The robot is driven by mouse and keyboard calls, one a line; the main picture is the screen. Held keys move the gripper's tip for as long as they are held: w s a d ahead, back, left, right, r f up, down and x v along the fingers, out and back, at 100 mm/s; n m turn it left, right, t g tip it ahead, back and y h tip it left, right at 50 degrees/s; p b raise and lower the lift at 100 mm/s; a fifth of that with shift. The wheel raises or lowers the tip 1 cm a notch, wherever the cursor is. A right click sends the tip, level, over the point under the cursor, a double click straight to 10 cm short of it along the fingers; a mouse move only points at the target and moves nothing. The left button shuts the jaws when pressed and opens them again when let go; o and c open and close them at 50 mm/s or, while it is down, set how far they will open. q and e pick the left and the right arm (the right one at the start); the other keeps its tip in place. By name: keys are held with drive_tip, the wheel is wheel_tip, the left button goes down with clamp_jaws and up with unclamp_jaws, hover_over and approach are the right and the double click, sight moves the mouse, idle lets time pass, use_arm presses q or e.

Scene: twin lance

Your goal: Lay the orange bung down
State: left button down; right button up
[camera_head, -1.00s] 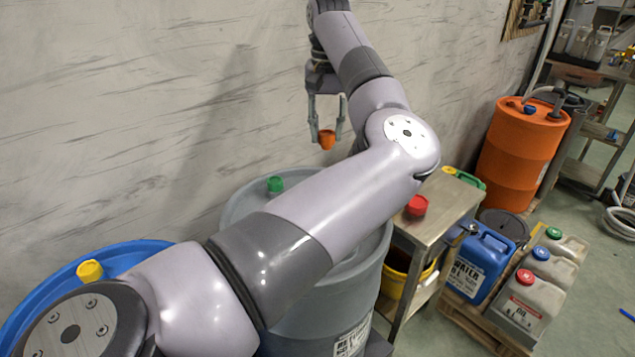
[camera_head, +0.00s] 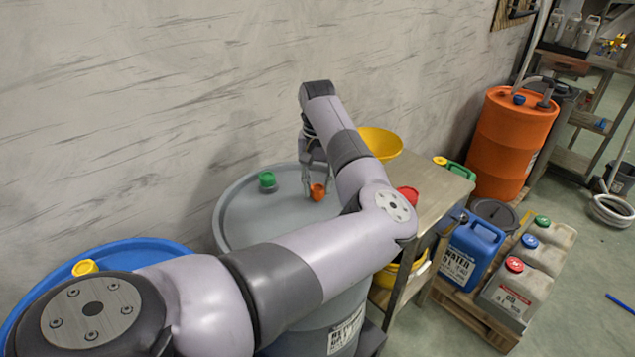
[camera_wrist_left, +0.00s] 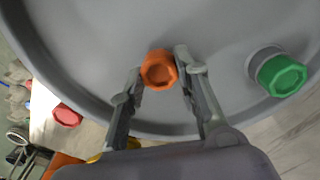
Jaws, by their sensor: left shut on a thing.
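My left gripper (camera_head: 314,188) points down over the top of the grey drum (camera_head: 240,212). It is shut on the orange bung (camera_head: 318,192). In the left wrist view the orange bung (camera_wrist_left: 159,70) sits between the two fingertips, over the drum's grey top near the rim. I cannot tell whether the bung touches the drum top. A green bung (camera_head: 267,180) is on the same drum top, to the left of the orange one. My left arm hides part of the drum's front. My right gripper is not in view.
A steel bench (camera_head: 436,185) beside the drum holds a yellow funnel (camera_head: 381,142) and a red cap (camera_head: 408,194). A blue drum (camera_head: 135,255) with a yellow cap (camera_head: 85,267) stands at left. Jerrycans and an orange drum (camera_head: 508,140) stand at right. The drum top between the bungs is clear.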

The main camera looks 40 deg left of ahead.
sight(317, 187)
use_arm(q)
drive_tip(key=c, duration=1.2)
unclamp_jaws()
drive_tip(key=shift+f, duration=0.1)
wheel_tip(317, 187, up, 12)
drive_tip(key=b, duration=0.2)
